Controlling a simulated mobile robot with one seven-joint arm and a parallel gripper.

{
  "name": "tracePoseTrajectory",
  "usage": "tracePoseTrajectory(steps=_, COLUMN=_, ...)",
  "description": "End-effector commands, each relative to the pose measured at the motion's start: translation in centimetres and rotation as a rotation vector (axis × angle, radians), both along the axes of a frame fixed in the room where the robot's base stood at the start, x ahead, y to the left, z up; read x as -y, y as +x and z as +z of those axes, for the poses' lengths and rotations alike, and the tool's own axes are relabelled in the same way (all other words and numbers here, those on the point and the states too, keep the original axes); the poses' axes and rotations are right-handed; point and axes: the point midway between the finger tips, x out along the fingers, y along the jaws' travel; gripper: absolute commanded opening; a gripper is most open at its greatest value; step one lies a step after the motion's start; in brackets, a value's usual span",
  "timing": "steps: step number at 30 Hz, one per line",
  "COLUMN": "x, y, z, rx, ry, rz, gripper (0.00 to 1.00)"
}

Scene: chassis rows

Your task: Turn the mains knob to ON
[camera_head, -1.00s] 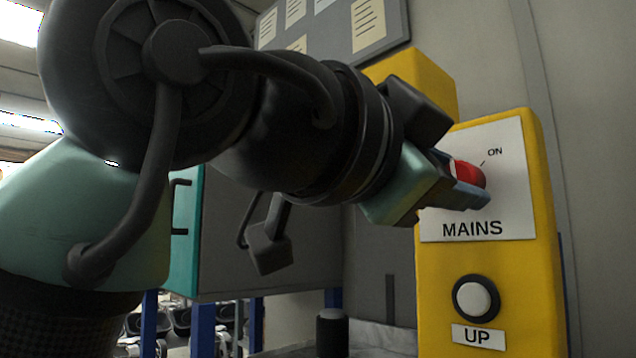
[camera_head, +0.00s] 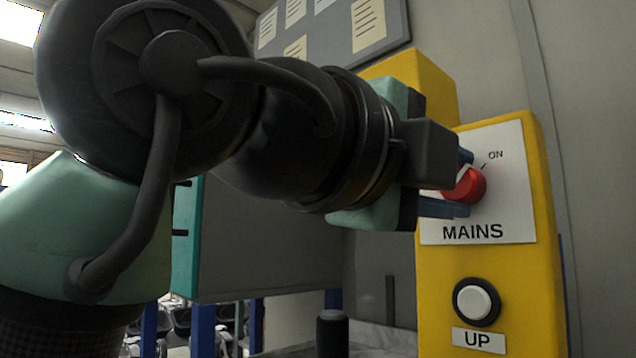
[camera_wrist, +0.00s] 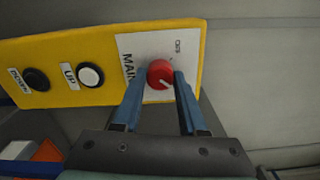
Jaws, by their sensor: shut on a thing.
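The red mains knob (camera_head: 468,184) sits on a white plate (camera_head: 510,215) marked MAINS, on the front of a yellow box (camera_head: 542,285). An ON label with a short tick is at the knob's upper right. My gripper (camera_head: 457,183) is shut on the knob, with one blue finger above it and one below in the head view. In the wrist view my gripper (camera_wrist: 159,80) has a finger on each side of the knob (camera_wrist: 160,72). A pale pointer line on the knob points to the lower right there. Part of the knob is hidden by my gripper in the head view.
A white UP button (camera_head: 474,300) is below the plate. A black button (camera_wrist: 37,79) is farther along the box in the wrist view. A grey notice board (camera_head: 330,35) hangs behind. A grey cabinet (camera_head: 270,250) with a teal edge stands behind my arm.

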Motion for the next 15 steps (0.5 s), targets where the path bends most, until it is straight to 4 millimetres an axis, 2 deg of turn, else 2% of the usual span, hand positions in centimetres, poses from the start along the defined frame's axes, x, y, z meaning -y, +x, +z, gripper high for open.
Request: tracePoseTrajectory(steps=15, x=-0.03, y=0.04, z=0.03, rx=0.064, ry=0.048, rz=0.002, gripper=0.00)
